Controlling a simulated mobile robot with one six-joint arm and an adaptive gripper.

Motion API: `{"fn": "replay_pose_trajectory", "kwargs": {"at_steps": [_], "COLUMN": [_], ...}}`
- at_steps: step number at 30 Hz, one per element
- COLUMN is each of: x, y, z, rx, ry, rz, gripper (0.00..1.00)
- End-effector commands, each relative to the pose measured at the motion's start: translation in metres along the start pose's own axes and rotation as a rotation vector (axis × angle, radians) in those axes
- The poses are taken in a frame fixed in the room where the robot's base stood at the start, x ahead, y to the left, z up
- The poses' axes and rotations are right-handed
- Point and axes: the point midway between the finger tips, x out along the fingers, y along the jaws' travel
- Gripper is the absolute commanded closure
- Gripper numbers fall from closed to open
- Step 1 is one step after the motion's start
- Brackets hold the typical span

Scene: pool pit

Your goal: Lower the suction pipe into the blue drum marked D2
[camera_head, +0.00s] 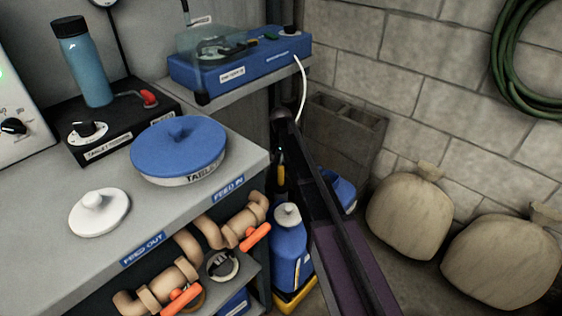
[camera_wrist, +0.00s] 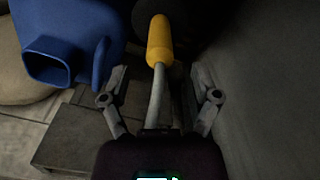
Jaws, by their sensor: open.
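In the wrist view my gripper (camera_wrist: 159,78) is open, its two fingers apart on either side of a pale pipe with a yellow sleeve (camera_wrist: 160,42), which looks like the suction pipe. The fingers do not appear to touch it. A blue drum (camera_wrist: 88,65) with an open, squared mouth lies in view to the left of the pipe. In the head view a blue drum (camera_head: 289,252) with a pale cap stands below the bench end, and part of another blue drum (camera_head: 343,190) shows behind my arm. No D2 marking is readable. My fingers are hidden there.
A blue pump unit (camera_head: 238,72) sits on a shelf, with a white tube (camera_head: 303,88) hanging from its right end. Orange-handled pipework (camera_head: 190,245) fronts the bench. A yellow tray (camera_head: 297,298) is under the capped drum.

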Motion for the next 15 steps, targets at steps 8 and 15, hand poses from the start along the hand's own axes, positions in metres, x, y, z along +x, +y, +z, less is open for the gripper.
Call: {"fn": "replay_pose_trajectory", "kwargs": {"at_steps": [8,15], "x": [0.025,0.043], "y": [0.0,0.001], "z": [0.0,0.0], "rx": [0.0,0.001], "ry": [0.0,0.0], "rz": [0.0,0.0], "gripper": [0.2,0.2]}}
